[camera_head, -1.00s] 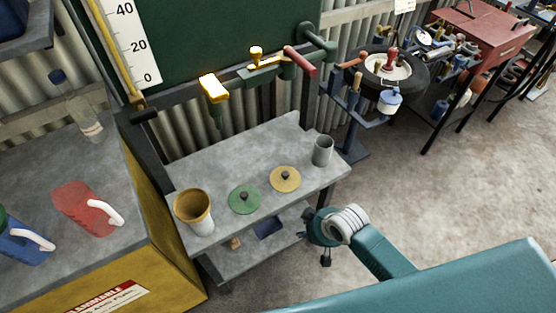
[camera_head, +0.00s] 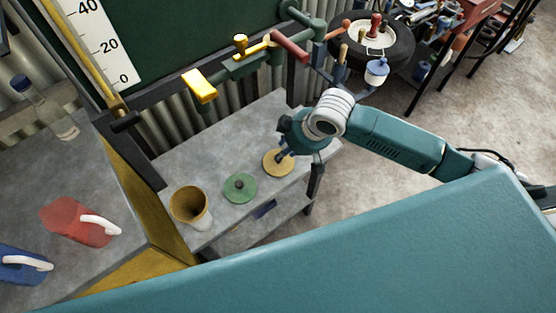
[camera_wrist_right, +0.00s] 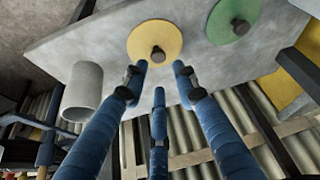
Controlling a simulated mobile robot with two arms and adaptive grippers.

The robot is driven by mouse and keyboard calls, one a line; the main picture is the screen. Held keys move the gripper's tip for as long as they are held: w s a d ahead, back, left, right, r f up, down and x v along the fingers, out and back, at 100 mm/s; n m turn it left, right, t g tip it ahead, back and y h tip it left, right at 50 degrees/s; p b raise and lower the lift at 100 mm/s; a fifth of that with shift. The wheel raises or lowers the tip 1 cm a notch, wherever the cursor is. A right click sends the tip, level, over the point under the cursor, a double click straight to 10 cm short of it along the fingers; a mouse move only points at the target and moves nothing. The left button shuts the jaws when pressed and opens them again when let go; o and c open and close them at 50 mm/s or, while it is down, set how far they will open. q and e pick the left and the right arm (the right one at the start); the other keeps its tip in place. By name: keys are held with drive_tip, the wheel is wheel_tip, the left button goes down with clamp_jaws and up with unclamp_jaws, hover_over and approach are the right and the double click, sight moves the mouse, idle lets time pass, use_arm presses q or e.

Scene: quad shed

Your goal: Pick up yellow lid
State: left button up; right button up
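The yellow lid (camera_head: 274,168) is a flat round disc lying on the grey table (camera_head: 232,137), partly covered by my right gripper (camera_head: 285,154) in the head view. In the right wrist view the whole yellow lid (camera_wrist_right: 154,33) shows, with a dark knob at its middle. The three blue fingers of my right gripper (camera_wrist_right: 160,74) are spread apart, with their tips near the knob and nothing held between them. Whether a finger touches the lid I cannot tell. My left gripper is not in view.
A green lid (camera_head: 240,188) lies beside the yellow one. A grey cup (camera_wrist_right: 83,91) shows in the wrist view, hidden by my arm in the head view.

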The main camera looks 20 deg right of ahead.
sight(283, 167)
drive_tip(key=shift+x, duration=0.75)
drive_tip(key=p+x, duration=0.1)
drive_tip(key=x, duration=0.4)
drive_tip(key=shift+s+f+p, duration=0.1)
drive_tip(key=shift+s+p, duration=0.1)
drive_tip(key=shift+p, duration=0.15)
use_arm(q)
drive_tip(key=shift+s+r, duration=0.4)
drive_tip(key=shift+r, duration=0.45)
use_arm(e)
drive_tip(key=shift+f, duration=0.1)
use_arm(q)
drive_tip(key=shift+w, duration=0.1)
use_arm(e)
drive_tip(key=c, duration=0.7)
